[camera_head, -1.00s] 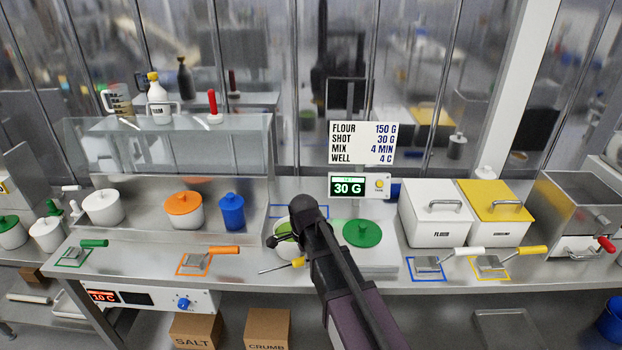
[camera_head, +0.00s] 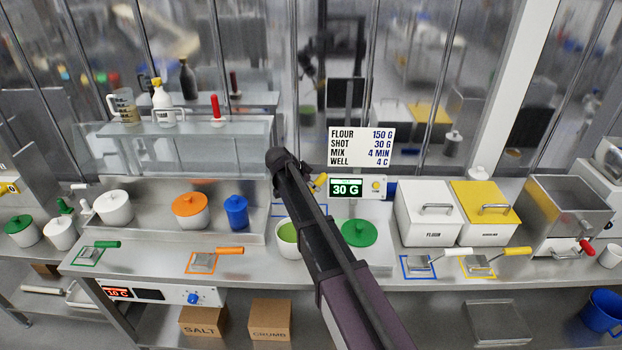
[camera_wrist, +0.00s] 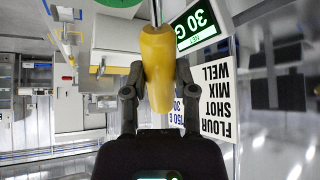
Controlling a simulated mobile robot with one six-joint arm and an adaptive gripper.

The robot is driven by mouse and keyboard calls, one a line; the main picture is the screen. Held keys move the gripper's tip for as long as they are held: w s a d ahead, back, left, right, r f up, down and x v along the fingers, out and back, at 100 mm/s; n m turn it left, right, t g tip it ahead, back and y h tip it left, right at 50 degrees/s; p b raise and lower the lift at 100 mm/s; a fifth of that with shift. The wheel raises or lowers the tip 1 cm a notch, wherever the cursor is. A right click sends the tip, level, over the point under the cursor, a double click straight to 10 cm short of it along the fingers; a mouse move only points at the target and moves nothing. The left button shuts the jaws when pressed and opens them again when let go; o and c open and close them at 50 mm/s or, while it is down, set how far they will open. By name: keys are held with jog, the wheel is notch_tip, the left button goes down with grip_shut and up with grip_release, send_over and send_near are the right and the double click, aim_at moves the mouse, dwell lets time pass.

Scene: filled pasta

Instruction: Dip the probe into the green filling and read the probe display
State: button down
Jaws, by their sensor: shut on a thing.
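My gripper (camera_wrist: 158,84) is shut on the yellow handle of the probe (camera_wrist: 156,48) in the wrist view. A thin metal rod runs out beyond the handle and leaves the top of the picture. In the head view the yellow handle (camera_head: 320,182) shows beside my arm, near the scale display, above the counter. The green filling (camera_head: 288,232) is in an open white tub, partly hidden by my arm. The probe's tip is out of view. A small lit green figure shows at the bottom edge of the wrist view, too cut off to read.
A green lid (camera_head: 359,233) lies right of the tub. The scale display (camera_head: 345,189) reads 30 G, beside a recipe sign (camera_head: 361,147). A flour bin (camera_head: 428,213) and yellow-lidded bin (camera_head: 484,208) stand right. Orange-lidded (camera_head: 190,209) and blue (camera_head: 236,212) pots stand left.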

jog(key=shift+w, duration=0.1)
dwell(0.5)
notch_tip(320, 180, down, 12)
jog(key=b, duration=1.1)
jog(key=shift+r+b, duration=0.25)
jog(key=shift+b, duration=0.1)
jog(key=shift+r, duration=0.1)
dwell(1.9)
jog(key=shift+r+p, duration=5.3)
jog(key=shift+p, duration=0.05)
jog(key=shift+f, duration=0.1)
